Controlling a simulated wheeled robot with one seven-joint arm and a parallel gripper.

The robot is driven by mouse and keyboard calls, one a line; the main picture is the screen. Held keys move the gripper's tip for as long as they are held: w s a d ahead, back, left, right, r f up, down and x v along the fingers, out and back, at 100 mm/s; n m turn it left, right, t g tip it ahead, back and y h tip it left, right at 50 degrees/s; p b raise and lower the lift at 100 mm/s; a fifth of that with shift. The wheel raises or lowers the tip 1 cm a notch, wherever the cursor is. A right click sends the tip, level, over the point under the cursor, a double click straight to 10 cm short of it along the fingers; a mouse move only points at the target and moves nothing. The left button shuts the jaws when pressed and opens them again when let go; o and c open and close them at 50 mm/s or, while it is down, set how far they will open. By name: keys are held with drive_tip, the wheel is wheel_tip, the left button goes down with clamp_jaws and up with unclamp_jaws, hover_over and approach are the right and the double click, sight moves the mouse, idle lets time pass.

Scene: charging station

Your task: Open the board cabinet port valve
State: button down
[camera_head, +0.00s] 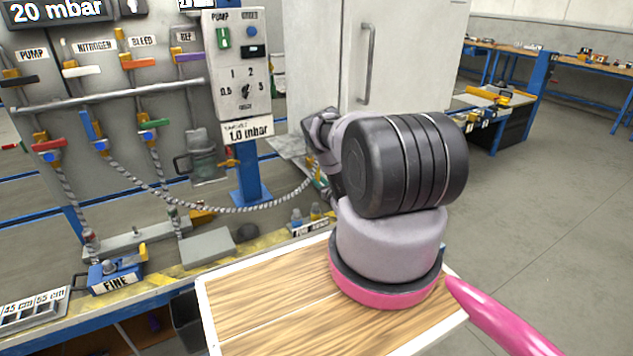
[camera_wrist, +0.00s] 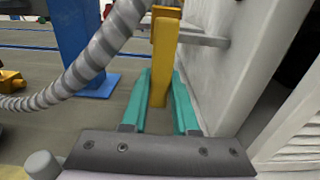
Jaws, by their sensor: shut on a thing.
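The white board cabinet (camera_head: 415,65) stands behind my arm in the head view, and its pale side wall (camera_wrist: 225,60) runs along the right in the wrist view. My gripper (camera_wrist: 161,95) has teal fingers, one on each side of the upright yellow valve lever (camera_wrist: 164,60), and is shut on it. A metal pipe (camera_wrist: 205,36) runs from behind the lever's top to the cabinet wall. In the head view my arm hides most of the gripper and the valve.
A grey striped hose (camera_wrist: 92,68) passes close to the left of my gripper; it also hangs across the head view (camera_head: 240,208). A blue post (camera_head: 250,180) stands left of the arm. The valve panel (camera_head: 100,90) fills the left. Open floor (camera_head: 560,200) lies right.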

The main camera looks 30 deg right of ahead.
drive_tip(key=shift+s+d+f, duration=0.1)
drive_tip(key=c, duration=0.7)
unclamp_jaws()
drive_tip(key=s, duration=1)
drive_tip(key=shift+s+d, duration=0.15)
drive_tip(key=shift+s, duration=0.25)
